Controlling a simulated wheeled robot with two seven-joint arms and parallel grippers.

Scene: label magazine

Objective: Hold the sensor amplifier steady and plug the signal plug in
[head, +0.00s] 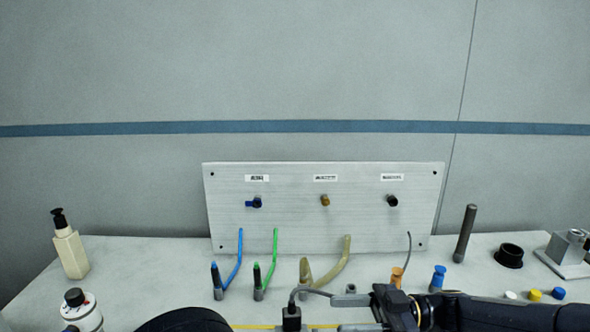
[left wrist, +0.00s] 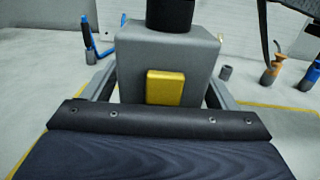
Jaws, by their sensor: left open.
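The grey box, which I take as the sensor amplifier (left wrist: 135,70), has a yellow square on its near face in the left wrist view. My left gripper (left wrist: 155,90) is open, with one grey finger on each side of the box. A black plug (left wrist: 170,14) stands at the top of the box; I cannot tell if it is fully seated. In the head view the black plug (head: 291,319) shows at the bottom edge, with a grey cable (head: 308,291) arching right. My right gripper (head: 342,313) is just right of it, its fingers apparently apart and empty.
A metal panel (head: 320,180) with three labelled ports stands behind. Blue (head: 240,255), green (head: 275,250) and beige (head: 340,258) hoses rise before it. A pump bottle (head: 70,250) stands left. A dark rod (head: 465,233), black ring (head: 508,255) and several caps are at right.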

